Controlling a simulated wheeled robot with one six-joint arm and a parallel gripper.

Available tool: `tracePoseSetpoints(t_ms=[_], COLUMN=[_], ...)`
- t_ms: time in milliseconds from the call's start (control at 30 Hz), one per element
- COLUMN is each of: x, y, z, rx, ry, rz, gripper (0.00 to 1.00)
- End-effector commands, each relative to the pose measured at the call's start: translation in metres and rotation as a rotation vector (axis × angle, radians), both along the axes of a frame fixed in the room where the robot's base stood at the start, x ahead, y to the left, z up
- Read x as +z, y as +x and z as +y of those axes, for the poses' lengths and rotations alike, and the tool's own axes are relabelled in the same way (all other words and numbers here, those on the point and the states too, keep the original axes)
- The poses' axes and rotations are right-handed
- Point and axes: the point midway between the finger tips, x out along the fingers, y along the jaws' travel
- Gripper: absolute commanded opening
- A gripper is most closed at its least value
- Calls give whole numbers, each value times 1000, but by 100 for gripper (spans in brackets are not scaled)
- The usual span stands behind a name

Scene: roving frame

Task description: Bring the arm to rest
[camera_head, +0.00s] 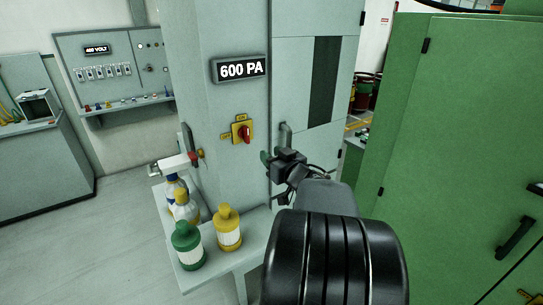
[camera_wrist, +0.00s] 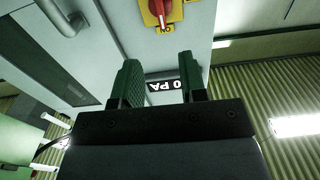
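My gripper (camera_head: 268,157) is raised in front of the grey cabinet (camera_head: 225,170), just left of its door handle (camera_head: 286,138). In the wrist view its two green fingers (camera_wrist: 160,78) stand apart with nothing between them, so it is open and empty. My dark arm reaches up from the bottom of the head view. A red rotary switch (camera_head: 244,132) on a yellow plate is on the cabinet, above and left of my gripper. It also shows at the top of the wrist view (camera_wrist: 165,10). I cannot tell whether the gripper touches the handle.
A "600 PA" display (camera_head: 240,69) is above the switch. A small table (camera_head: 262,222) below carries a green bottle (camera_head: 188,247), a yellow bottle (camera_head: 228,230) and other bottles. A large green cabinet (camera_head: 455,150) stands close on the right. Floor at the lower left is clear.

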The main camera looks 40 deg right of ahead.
Motion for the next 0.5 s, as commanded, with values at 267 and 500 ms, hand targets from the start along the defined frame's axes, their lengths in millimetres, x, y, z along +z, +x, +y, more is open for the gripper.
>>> tracePoseSetpoints(t_ms=[267,500], x=[0,-19], y=[0,-7], z=[0,-26], rx=[0,-146], ry=[-1,-73], rz=[0,121], gripper=[39,39])
